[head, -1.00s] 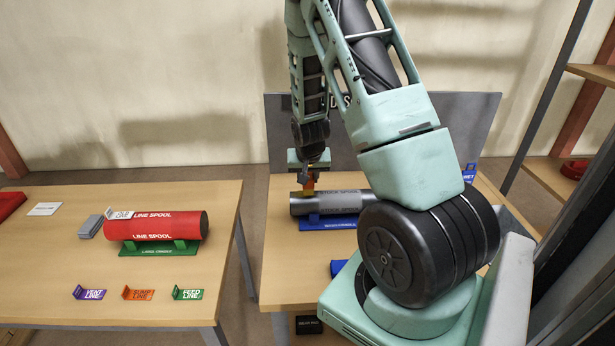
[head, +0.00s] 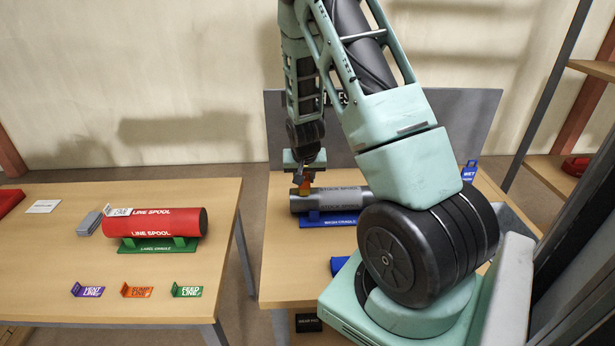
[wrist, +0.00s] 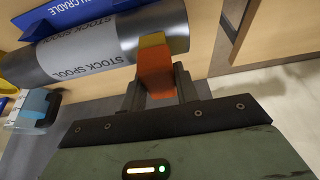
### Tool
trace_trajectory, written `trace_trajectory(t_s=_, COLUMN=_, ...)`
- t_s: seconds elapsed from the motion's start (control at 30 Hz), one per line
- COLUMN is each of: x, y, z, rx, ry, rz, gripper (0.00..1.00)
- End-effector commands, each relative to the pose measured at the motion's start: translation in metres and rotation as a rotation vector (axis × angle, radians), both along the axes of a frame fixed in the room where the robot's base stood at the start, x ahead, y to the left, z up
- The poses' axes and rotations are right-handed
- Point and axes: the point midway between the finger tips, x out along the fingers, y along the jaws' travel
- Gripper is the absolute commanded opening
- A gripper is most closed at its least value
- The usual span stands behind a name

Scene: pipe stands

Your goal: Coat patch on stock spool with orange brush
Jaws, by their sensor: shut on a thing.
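The stock spool (head: 338,197) is a grey cylinder lying on a blue cradle (head: 322,219) on the right-hand table. In the wrist view the spool (wrist: 108,52) carries a pale "STOCK SPOOL" label and has bare grey ends. My gripper (head: 303,178) is over the spool's left end in the head view. It is shut on the orange brush (wrist: 156,75), whose yellow tip (wrist: 152,40) overlaps the spool's bare end beside the label. The tip appears to touch the spool. I cannot make out a separate patch; the brush covers part of that end.
A red line spool (head: 160,222) lies on a green cradle (head: 150,246) on the left table. Purple, orange and green label tags (head: 137,291) stand at its front. A grey panel (head: 440,125) rises behind the right table. A blue "WET" holder (head: 469,173) stands at the right.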

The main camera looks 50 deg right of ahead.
Motion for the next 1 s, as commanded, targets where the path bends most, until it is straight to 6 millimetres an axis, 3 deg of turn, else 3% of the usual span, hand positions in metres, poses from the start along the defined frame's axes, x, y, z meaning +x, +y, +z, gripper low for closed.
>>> trace_trajectory(t_s=0.27, x=0.013, y=0.012, z=0.001, rx=0.001, ry=0.001, rz=0.001, gripper=0.0)
trace_trajectory(t_s=0.77, x=-0.008, y=-0.006, z=-0.001, rx=0.001, ry=-0.001, rz=-0.002, gripper=0.0)
trace_trajectory(t_s=1.0, x=-0.004, y=-0.003, z=-0.001, rx=0.0, ry=0.0, rz=0.002, gripper=0.0)
